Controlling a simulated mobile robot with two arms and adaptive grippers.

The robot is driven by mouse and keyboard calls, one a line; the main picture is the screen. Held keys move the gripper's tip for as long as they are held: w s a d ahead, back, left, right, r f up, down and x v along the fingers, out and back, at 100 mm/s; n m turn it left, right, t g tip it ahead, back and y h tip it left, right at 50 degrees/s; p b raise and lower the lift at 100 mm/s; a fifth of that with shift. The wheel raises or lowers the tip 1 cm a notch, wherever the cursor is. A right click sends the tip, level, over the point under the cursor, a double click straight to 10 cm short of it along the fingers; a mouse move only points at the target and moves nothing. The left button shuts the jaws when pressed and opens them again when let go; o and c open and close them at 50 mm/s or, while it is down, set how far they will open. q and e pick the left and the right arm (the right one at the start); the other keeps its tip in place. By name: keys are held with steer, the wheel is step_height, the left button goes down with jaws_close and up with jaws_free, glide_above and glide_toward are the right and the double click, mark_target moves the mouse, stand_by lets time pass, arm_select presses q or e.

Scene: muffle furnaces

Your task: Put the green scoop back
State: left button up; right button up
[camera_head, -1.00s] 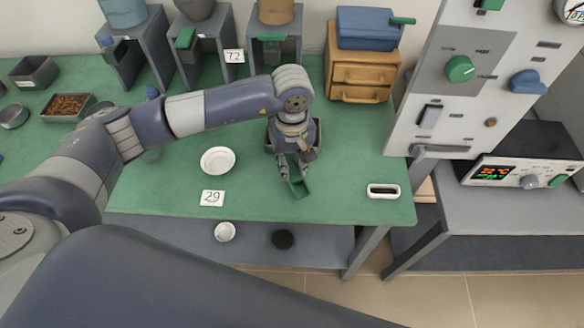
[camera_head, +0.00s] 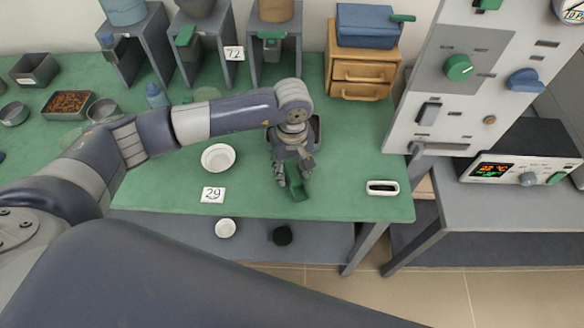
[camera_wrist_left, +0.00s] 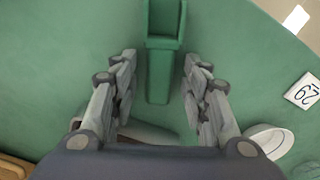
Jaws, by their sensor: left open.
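The green scoop (camera_head: 298,193) lies on the green bench top near its front edge, below my left gripper (camera_head: 294,177). In the left wrist view the scoop (camera_wrist_left: 163,45) has its hollow end at the top, and its narrow handle points back between the fingers. My left gripper (camera_wrist_left: 160,72) is open, with one finger on each side of the handle and a visible gap on both sides. I cannot tell its exact height above the bench. My right gripper is not in view.
A dark tray (camera_head: 318,130) sits partly hidden behind my left gripper. Wooden drawers (camera_head: 359,75) and grey stands (camera_head: 272,72) line the back.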

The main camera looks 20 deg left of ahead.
mark_target(292, 174)
arm_select(q)
steer(key=shift+r, duration=0.35)
step_height(292, 174, up, 12)
steer(key=b, duration=0.2)
steer(key=shift+f, duration=0.15)
steer(key=shift+s+f, duration=0.1)
